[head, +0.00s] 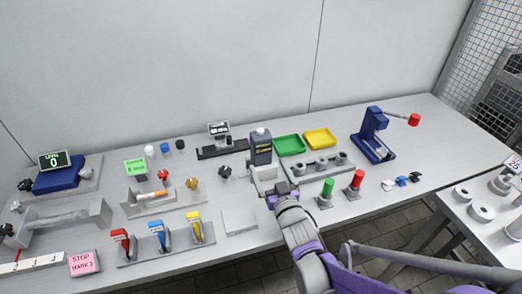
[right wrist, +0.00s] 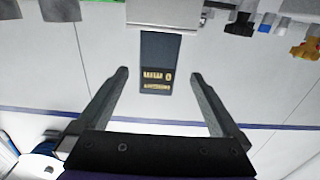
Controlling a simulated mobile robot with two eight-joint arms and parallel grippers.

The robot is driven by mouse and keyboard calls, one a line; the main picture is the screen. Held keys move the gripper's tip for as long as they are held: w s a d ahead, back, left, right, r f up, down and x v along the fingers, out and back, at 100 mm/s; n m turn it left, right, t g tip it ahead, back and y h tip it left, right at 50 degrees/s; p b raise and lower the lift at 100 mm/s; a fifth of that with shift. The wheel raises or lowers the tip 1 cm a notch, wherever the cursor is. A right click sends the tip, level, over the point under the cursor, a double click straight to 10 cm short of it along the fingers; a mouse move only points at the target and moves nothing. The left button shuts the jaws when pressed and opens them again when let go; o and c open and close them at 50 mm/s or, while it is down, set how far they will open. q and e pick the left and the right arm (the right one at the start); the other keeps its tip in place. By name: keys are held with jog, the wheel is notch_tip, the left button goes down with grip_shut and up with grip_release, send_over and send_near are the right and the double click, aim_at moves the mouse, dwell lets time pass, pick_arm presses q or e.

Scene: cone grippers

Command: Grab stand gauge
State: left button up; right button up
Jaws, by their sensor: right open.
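The gauge, a dark blue upright block with yellow lettering (head: 261,146), stands on a light grey base (head: 262,172) at the middle of the bench. My right gripper (head: 281,188) is just in front of that base, on the near side. In the right wrist view the scene looks upside down, with the gauge (right wrist: 159,52) hanging from its pale base at the top. There my right gripper (right wrist: 159,73) is open, one finger on each side of the gauge in the picture and apart from it. I cannot tell how deep the gauge lies between them. My left gripper is not in view.
Green (head: 289,145) and yellow (head: 319,137) trays stand behind to the right. A green cylinder (head: 328,187) and a red cylinder (head: 356,179) stand right of my gripper. Coloured levers (head: 158,236) stand front left. A flat grey plate (head: 239,222) lies left of my gripper.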

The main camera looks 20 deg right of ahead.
aim_at(264, 153)
jog(key=w, duration=0.3)
jog(key=shift+w, duration=0.25)
jog(key=shift+w+r, duration=0.2)
jog(key=shift+w, duration=1.15)
jog(key=shift+w+r, duration=0.15)
jog(key=shift+w, duration=1.2)
jog(key=shift+c, duration=0.6)
grip_shut()
jog(key=shift+r, duration=0.15)
